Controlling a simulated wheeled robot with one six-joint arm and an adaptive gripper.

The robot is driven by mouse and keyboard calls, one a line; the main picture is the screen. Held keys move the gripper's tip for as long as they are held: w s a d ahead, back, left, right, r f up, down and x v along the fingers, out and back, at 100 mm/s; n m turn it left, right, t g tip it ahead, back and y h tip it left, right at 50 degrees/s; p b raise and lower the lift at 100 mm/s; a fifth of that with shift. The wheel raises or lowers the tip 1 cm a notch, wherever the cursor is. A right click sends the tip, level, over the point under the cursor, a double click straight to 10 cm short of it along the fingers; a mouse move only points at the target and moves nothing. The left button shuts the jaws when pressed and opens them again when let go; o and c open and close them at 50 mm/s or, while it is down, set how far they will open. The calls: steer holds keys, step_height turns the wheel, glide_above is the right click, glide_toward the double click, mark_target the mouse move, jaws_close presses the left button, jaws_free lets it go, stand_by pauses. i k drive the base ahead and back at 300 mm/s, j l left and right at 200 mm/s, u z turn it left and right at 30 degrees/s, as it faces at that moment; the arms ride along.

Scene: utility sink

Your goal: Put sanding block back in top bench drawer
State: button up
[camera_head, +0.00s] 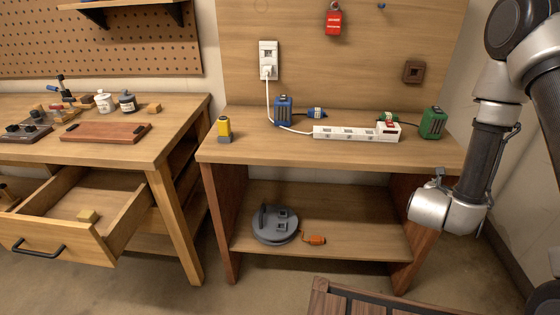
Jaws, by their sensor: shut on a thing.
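The top bench drawer (62,249) of the left workbench is pulled out, and its inside shows. A small tan block (88,215) lies in it near the front panel. I cannot tell whether this is the sanding block. My arm hangs down at the right side, in front of the middle bench's right end. My gripper's fingers do not show, nor does anything held in them.
The left bench (185,118) carries a reddish board (105,132), bottles and small tools. The middle bench (300,150) holds a power strip (345,134), a yellow device (224,130) and chargers. A cable reel (275,226) sits on its shelf. Floor before the drawer is clear.

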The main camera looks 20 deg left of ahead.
mark_target(128, 198)
steer(key=k+j+u, duration=0.1)
steer(key=j+u, duration=0.25)
steer(key=j, duration=0.55)
steer(key=j+u, duration=0.35)
steer(key=j, duration=0.5)
steer(key=i+j+u, duration=0.15)
steer(key=j+u, duration=0.2)
steer(key=j, duration=0.5)
